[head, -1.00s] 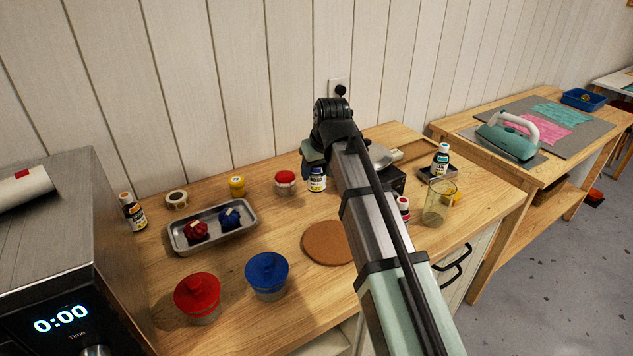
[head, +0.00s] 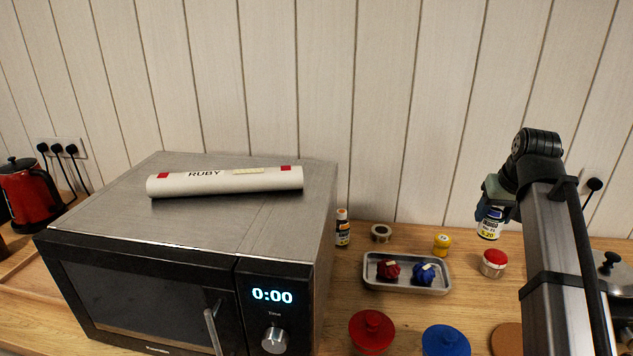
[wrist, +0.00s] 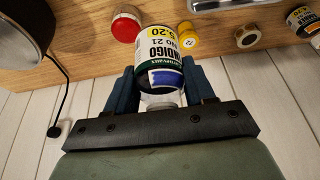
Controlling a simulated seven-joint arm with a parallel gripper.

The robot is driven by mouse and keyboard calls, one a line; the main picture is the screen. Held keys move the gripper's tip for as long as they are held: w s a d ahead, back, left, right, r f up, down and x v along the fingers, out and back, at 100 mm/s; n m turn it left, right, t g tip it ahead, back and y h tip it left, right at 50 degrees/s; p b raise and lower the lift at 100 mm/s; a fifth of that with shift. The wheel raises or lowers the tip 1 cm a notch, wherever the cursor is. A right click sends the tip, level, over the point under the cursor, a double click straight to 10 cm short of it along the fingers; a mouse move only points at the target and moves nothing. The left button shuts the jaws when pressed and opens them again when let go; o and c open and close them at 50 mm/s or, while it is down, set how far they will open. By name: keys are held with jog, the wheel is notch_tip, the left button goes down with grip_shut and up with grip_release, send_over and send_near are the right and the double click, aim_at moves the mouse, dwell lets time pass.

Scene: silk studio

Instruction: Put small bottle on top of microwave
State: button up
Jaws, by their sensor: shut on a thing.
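The small bottle (head: 489,222) has a white label with blue and yellow bands and hangs upright below my gripper (head: 495,203) in the head view. In the wrist view my gripper (wrist: 160,88) is shut on this bottle (wrist: 160,48), whose label reads INDIGO; its two blue fingers sit on either side near the cap. The microwave (head: 200,225) stands at the left in the head view, well left of my gripper. Its top is brushed metal, and its display reads 0:00.
A white roll (head: 225,181) marked RUBY lies across the microwave top; bare metal lies in front of it. Right of the microwave stand another small bottle (head: 342,228), a metal tray (head: 406,288) with red and blue bundles, a red-lidded jar (head: 493,263) and red and blue lidded pots (head: 372,331).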

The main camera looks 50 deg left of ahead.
jog(key=s+a+r+n, duration=0.2)
jog(key=s+a+r, duration=0.45)
jog(key=a, duration=0.45)
jog(key=s+a+r+n, duration=0.1)
jog(key=s+a+r, duration=0.5)
jog(key=s+a, duration=0.3)
jog(key=s+a+r+n+g+y, duration=0.1)
jog(key=s+a+r, duration=0.4)
jog(key=s+a, duration=0.25)
jog(key=s+a+r+n+g, duration=0.1)
jog(key=s+a+r, duration=0.45)
jog(key=s, duration=0.35)
jog(key=shift+s+a+f, duration=0.1)
jog(key=shift+a+f, duration=0.1)
jog(key=shift+f, duration=2.15)
jog(key=shift+s+a+f, duration=0.1)
jog(key=shift+a+f, duration=0.05)
jog(key=shift+f, duration=2.15)
jog(key=shift+f, duration=0.15)
jog(key=o, duration=1.1)
jog(key=v, duration=1.2)
